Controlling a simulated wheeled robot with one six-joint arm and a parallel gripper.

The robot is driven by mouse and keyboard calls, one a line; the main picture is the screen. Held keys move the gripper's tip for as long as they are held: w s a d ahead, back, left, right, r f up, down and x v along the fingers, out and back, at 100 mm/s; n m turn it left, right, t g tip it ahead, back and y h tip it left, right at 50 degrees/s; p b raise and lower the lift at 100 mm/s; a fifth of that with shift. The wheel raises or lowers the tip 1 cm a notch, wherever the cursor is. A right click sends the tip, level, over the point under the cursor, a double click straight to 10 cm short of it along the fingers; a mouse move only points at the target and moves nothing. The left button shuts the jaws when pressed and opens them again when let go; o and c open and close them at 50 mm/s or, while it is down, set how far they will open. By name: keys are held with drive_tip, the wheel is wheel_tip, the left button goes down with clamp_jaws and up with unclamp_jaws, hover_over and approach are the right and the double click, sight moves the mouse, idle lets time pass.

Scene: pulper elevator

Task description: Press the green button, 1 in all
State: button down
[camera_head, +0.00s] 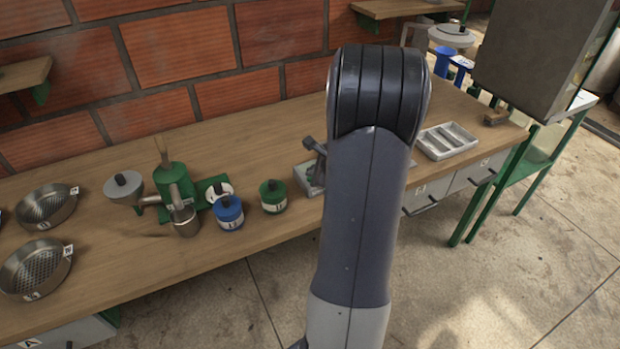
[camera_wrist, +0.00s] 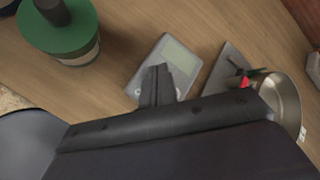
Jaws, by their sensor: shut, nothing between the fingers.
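My gripper (camera_wrist: 159,72) is shut and empty in the wrist view. Its fingertips are over a flat grey device (camera_wrist: 148,62) with a pale screen (camera_wrist: 181,57), and they cover part of it. Whether they touch it I cannot tell. A small round light spot shows beside the fingers on the device, too small to read. I cannot make out a green button clearly; the fingers may hide it. In the head view the grey device (camera_head: 306,180) is on the bench, partly behind my arm, which hides most of the gripper.
A green-lidded jar (camera_head: 272,197) stands left of the device; it also shows in the wrist view (camera_wrist: 60,35). A blue jar (camera_head: 229,214) and green machine (camera_head: 173,180) are further left. A metal pan (camera_wrist: 282,100) lies right in the wrist view. A grey tray (camera_head: 447,141) is right.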

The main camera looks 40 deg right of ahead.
drive_tip(key=shift+f+b, duration=0.45)
idle(0.3)
drive_tip(key=shift+r, duration=0.2)
drive_tip(key=shift+r+p, duration=0.65)
drive_tip(key=shift+r, duration=0.1)
drive_tip(key=shift+r+p, duration=2.05)
drive_tip(key=shift+r, duration=0.35)
